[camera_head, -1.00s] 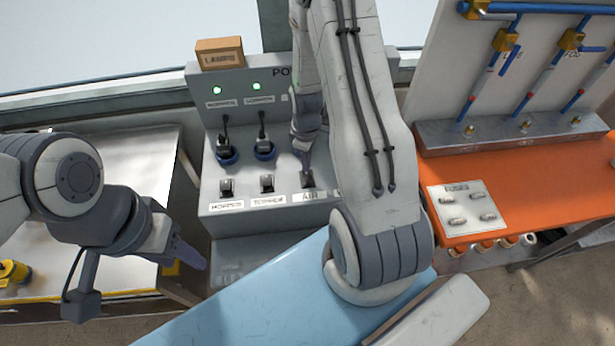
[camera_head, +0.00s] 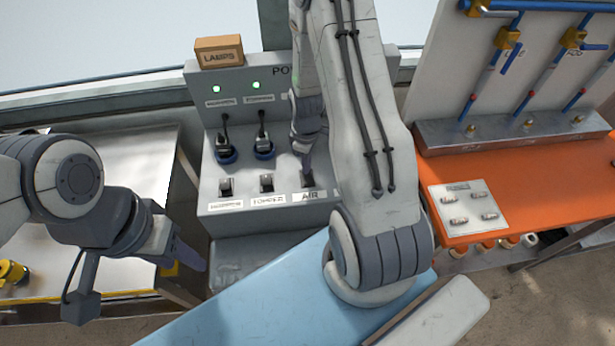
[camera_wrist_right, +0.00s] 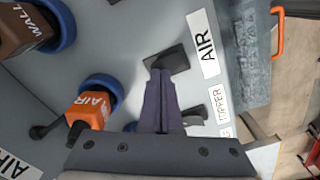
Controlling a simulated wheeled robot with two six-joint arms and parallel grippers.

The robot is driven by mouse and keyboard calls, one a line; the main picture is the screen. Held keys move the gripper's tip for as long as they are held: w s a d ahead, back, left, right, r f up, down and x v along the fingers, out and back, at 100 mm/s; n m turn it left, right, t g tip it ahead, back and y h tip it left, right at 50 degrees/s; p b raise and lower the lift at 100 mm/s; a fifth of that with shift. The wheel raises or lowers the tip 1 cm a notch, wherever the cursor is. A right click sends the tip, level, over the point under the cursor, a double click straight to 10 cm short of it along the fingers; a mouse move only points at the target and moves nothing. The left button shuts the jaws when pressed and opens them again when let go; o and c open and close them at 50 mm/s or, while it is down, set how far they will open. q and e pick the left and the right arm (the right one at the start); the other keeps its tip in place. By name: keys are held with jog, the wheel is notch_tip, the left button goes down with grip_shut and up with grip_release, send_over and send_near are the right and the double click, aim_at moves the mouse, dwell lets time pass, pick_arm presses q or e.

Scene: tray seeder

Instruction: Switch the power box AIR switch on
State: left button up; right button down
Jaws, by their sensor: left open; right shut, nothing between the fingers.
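The power box (camera_head: 225,115) is a grey console with a row of rocker switches above printed labels. The AIR switch (camera_wrist_right: 172,58) is a dark switch beside the AIR label (camera_wrist_right: 206,42); the label also shows in the head view (camera_head: 310,196). My right gripper (camera_wrist_right: 158,75) is shut and empty, its tips at the AIR switch, seemingly touching it. In the head view my right gripper (camera_head: 306,172) points down at that switch and partly covers it. My left gripper (camera_head: 195,258) is open and empty, left of the blue surface and below the box.
An orange AIR plug (camera_wrist_right: 88,108) sits near my right gripper. A LAMPS box (camera_head: 219,53) stands on top. An orange bench (camera_head: 450,160) with pipes is at right.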

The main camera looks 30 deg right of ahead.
jog(key=shift+f, duration=0.35)
jog(key=shift+r, duration=0.1)
notch_tip(320, 180, up, 7)
jog(key=p, duration=0.5)
jog(key=shift+p, duration=0.3)
dwell(0.4)
